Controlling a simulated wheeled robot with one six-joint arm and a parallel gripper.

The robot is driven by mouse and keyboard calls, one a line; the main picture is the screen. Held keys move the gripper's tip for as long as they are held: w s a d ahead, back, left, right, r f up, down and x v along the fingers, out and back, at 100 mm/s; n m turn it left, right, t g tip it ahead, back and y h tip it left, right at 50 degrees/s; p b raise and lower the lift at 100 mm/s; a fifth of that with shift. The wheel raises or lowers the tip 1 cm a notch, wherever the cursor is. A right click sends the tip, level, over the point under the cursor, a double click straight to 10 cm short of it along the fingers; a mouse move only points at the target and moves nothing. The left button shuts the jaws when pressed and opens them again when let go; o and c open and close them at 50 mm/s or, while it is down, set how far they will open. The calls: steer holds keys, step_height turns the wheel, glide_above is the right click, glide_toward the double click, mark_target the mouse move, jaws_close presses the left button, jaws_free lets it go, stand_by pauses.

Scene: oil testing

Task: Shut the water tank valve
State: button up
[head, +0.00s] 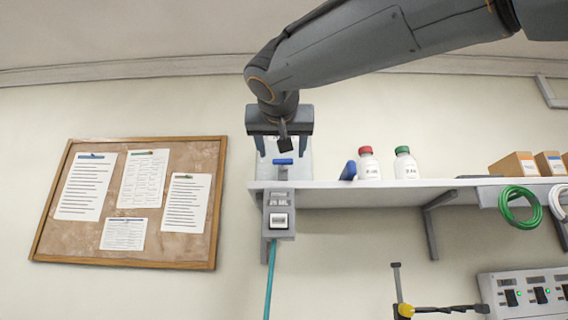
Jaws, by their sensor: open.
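A small blue handle (283,161), which looks like the valve's handle, lies crosswise in the picture at the left end of the wall shelf. A pale, boxy tank-like body (297,168) shows behind it, partly hidden by my gripper and the handle. My gripper (282,148) points down just above the blue handle. Its two dark fingers are apart, one to each side of the handle, with nothing held between them. I cannot tell from this one view whether the fingers are level with the handle in depth.
A grey box (279,222) with a teal hose (269,285) hangs below the handle. On the shelf (400,188) stand a blue wedge-like object (348,171), a red-capped bottle (369,166), a green-capped bottle (405,166) and cardboard boxes (515,166). A corkboard (165,240) hangs left.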

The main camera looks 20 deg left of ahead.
steer(key=shift+b+v, duration=0.3)
steer(key=shift+v, duration=1.15)
